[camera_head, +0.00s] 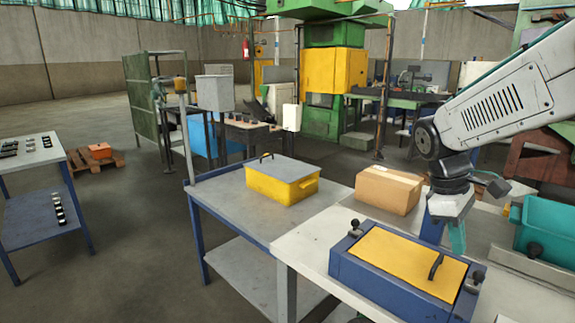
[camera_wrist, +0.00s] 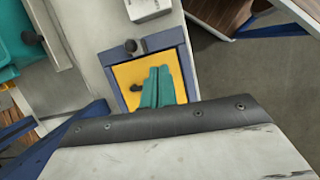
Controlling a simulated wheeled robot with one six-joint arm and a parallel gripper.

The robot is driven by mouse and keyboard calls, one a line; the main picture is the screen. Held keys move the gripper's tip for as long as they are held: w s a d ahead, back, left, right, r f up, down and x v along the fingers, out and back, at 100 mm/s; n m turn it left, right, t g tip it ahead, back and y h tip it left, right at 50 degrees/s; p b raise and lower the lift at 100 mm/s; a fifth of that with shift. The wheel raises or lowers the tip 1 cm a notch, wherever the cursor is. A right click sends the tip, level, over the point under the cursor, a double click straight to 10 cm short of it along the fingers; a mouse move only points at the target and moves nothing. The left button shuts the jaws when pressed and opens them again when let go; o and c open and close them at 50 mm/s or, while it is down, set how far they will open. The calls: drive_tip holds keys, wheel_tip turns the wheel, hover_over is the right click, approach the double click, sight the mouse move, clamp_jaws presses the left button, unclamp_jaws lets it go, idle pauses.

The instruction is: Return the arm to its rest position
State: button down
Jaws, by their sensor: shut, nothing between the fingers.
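My arm reaches in from the right in the head view, with my gripper (camera_head: 458,240) pointing down above the right part of a blue box with a yellow lid (camera_head: 397,262). The gripper's teal fingers are shut and hold nothing. In the wrist view my gripper (camera_wrist: 158,75) shows as two teal fingers side by side, over the yellow lid (camera_wrist: 125,75). The lid's dark handle (camera_head: 435,266) is just left of the fingertips in the head view. I cannot tell the exact gap between the fingertips and the lid.
A cardboard box (camera_head: 388,190) stands behind the blue box. A yellow toolbox (camera_head: 282,182) sits on the grey table to the left. A teal bin (camera_head: 545,232) is close on the right. The air above the tables at left is free.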

drive_tip(key=s+a+m+t+y, duration=0.1)
drive_tip(key=s+a+m+t, duration=0.1)
drive_tip(key=s, duration=0.7)
drive_tip(key=s+a+r+m+t+y, duration=0.1)
drive_tip(key=s+a+m, duration=0.4)
drive_tip(key=s, duration=0.5)
drive_tip(key=shift+s+a+r+m+t+y, duration=0.15)
drive_tip(key=shift+m+t+y, duration=0.25)
drive_tip(key=shift+m+y, duration=0.1)
